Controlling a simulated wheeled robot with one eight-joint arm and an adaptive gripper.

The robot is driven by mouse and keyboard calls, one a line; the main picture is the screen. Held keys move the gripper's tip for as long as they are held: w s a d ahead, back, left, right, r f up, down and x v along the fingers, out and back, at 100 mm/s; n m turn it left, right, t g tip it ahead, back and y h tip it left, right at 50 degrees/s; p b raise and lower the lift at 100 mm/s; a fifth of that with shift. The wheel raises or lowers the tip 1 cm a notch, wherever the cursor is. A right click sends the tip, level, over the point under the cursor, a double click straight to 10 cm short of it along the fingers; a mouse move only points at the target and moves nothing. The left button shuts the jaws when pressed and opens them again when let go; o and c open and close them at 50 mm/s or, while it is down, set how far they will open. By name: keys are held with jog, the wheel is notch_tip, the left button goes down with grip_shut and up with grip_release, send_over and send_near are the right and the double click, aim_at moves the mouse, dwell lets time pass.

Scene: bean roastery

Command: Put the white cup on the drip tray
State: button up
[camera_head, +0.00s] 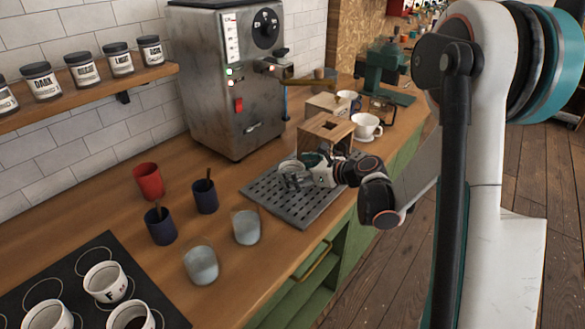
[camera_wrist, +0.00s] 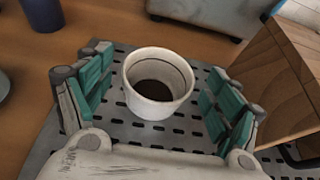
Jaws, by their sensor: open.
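The white cup (camera_wrist: 158,108) stands upright on the grey slotted drip tray (camera_wrist: 185,138) in the wrist view, with something dark at its bottom. My gripper (camera_wrist: 156,88) is open around the cup, with teal-padded fingers on its left and right and gaps on both sides. In the head view my gripper (camera_head: 292,178) is low over the far part of the drip tray (camera_head: 293,213).
A wooden box (camera_head: 325,133) stands close behind my gripper, with a white cup on a saucer (camera_head: 366,127) beyond it. The steel machine (camera_head: 222,80) rises behind the tray. Two glasses (camera_head: 246,227), two blue cups (camera_head: 160,226) and a red cup (camera_head: 149,181) stand to the left.

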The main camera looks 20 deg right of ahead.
jog(key=p+v, duration=0.2)
jog(key=v, duration=0.8)
jog(key=shift+c, duration=0.3)
dwell(0.7)
